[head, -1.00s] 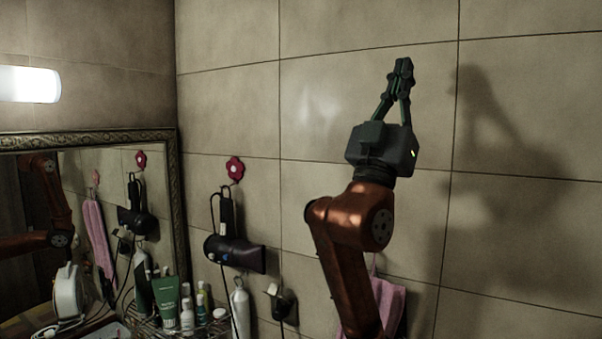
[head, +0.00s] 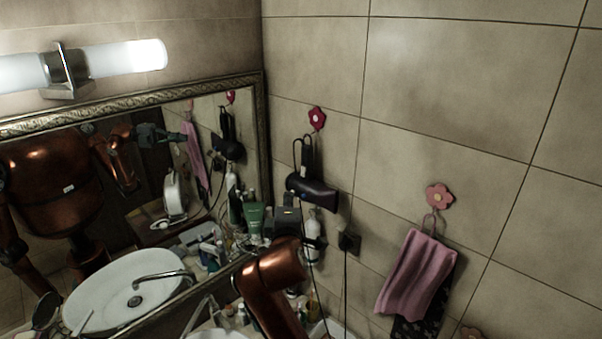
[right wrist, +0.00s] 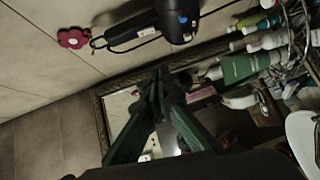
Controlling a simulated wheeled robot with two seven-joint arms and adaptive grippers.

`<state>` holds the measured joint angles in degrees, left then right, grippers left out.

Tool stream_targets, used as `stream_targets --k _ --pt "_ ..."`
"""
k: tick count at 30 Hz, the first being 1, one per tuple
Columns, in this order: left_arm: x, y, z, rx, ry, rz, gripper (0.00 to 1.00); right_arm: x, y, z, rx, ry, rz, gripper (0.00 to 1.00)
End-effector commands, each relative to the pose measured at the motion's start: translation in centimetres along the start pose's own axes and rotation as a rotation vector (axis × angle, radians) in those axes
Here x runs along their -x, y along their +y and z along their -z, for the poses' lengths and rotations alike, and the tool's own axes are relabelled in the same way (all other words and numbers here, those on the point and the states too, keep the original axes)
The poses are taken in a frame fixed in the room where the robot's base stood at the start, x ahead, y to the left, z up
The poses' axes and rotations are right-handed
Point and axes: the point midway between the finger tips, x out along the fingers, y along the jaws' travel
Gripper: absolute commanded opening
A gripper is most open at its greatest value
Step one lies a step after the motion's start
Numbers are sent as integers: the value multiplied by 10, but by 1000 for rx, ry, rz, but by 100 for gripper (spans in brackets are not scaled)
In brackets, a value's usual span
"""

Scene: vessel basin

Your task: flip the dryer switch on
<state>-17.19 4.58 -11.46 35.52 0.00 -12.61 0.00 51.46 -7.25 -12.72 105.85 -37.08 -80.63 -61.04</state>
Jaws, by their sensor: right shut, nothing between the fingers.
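The black hair dryer (head: 312,192) hangs on the tiled wall from a red flower hook (head: 317,118), handle up. In the right wrist view the dryer (right wrist: 178,22) is at the top, with a blue spot on its body and a small pale switch (right wrist: 147,32) on the handle. My right gripper (right wrist: 159,76) is shut and empty, its fingertips apart from the dryer in the picture. My left gripper is not in view.
A framed mirror (head: 262,150) stands left of the dryer and reflects my body. Bottles and a green tube (head: 254,216) crowd the shelf below. A wall socket (head: 349,241) with a cord and a pink towel (head: 415,275) are to the right. The upper wall is clear.

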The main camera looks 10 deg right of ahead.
Motion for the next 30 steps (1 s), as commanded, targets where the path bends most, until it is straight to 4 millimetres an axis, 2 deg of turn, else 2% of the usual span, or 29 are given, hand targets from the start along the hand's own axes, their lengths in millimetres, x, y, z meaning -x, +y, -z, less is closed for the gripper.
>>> stream_targets --k 10,14,17,28,30 --pt "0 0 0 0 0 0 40 -1 -1 0 3 0 2 0" --pt "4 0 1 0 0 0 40 -10 0 0 4 -2 3 0" --pt "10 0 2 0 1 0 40 -25 0 0 5 -3 4 0" --pt "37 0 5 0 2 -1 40 -100 3 0 5 -1 2 0" --pt "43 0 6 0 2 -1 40 -109 3 -8 3 -3 2 0"
